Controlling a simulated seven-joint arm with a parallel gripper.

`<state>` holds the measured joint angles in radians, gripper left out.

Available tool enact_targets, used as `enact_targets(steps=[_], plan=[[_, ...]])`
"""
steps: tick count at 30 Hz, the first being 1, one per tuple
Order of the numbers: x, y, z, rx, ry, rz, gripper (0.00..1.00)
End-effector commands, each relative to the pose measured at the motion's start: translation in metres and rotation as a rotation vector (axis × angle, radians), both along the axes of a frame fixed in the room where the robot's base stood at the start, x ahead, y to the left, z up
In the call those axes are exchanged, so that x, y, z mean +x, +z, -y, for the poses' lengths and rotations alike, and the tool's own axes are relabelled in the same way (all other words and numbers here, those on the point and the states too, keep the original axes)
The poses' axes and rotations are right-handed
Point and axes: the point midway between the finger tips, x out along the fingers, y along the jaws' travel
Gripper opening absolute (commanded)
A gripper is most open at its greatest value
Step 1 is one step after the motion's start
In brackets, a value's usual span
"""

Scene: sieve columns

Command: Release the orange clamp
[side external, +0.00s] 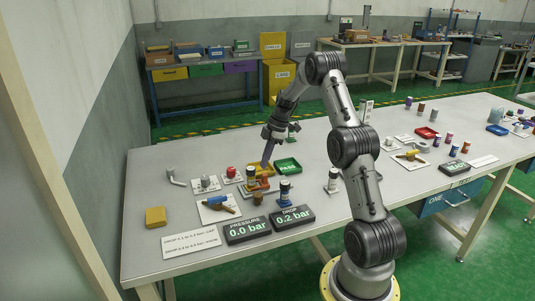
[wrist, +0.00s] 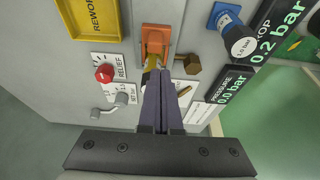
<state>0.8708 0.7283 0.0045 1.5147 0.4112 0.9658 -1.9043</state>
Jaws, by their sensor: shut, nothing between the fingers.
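The orange clamp (wrist: 155,36) lies just beyond my fingertips in the wrist view, its flat orange body on a grey base. A yellowish piece (wrist: 153,62) shows at its near end, partly hidden by my fingers. In the side external view my gripper (side external: 265,165) is low over the bench there. I cannot tell whether the fingertips touch the clamp.
A yellow REWORK tray (wrist: 90,20) and red RELIEF knob (wrist: 104,74) are left of the clamp. A brown hex piece (wrist: 192,64) and a column in a blue stand (wrist: 225,18) are right. A green PASS tray (side external: 288,166) stands nearby. The displays read 0.0 and 0.2 bar.

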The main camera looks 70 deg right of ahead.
Motion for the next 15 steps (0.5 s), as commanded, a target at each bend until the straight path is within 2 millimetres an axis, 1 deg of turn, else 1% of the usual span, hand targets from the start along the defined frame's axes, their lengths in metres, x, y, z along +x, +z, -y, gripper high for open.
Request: enact_targets(steps=[1,3,7,10,15], plan=[[0.002,-0.009,-0.003,0.003,0.001,-0.002,0.0],[0.005,-0.02,-0.006,0.004,0.0,-0.002,0.0],[0.009,-0.035,-0.009,0.002,0.002,0.0,0.0],[0.01,-0.041,-0.011,0.001,0.0,0.001,0.0],[0.011,-0.045,-0.012,0.001,0.0,0.001,0.0]])
